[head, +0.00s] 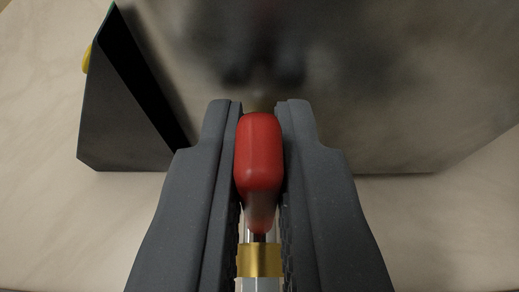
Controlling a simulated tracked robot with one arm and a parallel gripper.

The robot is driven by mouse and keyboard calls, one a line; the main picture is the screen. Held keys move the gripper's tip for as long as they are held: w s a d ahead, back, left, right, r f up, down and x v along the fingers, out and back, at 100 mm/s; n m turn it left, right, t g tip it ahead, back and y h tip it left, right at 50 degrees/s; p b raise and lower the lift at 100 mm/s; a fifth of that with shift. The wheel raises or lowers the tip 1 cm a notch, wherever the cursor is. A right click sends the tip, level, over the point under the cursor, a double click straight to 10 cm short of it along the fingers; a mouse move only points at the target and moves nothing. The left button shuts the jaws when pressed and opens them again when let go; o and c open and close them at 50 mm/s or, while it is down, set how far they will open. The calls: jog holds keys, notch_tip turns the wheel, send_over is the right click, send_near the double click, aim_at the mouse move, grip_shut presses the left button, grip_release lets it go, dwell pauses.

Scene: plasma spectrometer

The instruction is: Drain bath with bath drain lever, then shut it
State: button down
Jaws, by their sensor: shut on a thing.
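The bath drain lever (260,160) shows in the head view as a red handle in the middle of the picture. Below it are a pale metal stem and a gold-coloured collar (259,260). My gripper (259,108) has one dark grey finger on each side of the red handle and is shut on it. The fingers hide the sides of the handle and stem. The bath's inside and any water in it are not visible.
A large grey metal surface (400,100) stands just beyond the fingertips, with a blurred dark reflection. A dark angled box (120,110) with a yellow part (87,58) is at the left. The pale surface (40,220) at the lower left is bare.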

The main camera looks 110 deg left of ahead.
aim_at(269, 23)
jog(key=c, duration=1.5)
grip_release()
jog(key=shift+w, duration=0.1)
jog(key=shift+r, duration=0.1)
jog(key=shift+r, duration=0.15)
notch_tip(269, 23, up, 3)
jog(key=shift+r+b, duration=0.1)
jog(key=shift+b, duration=0.5)
jog(key=s+d+b, duration=0.1)
jog(key=s+d, duration=0.1)
jog(key=s, duration=0.2)
jog(key=s+d, duration=0.2)
jog(key=s, duration=0.3)
jog(key=s+d+r+b, duration=0.1)
jog(key=s+d, duration=0.2)
jog(key=s, duration=0.2)
jog(key=shift+s+r+b, duration=0.1)
jog(key=shift+s+b, duration=0.1)
jog(key=shift+b, duration=0.1)
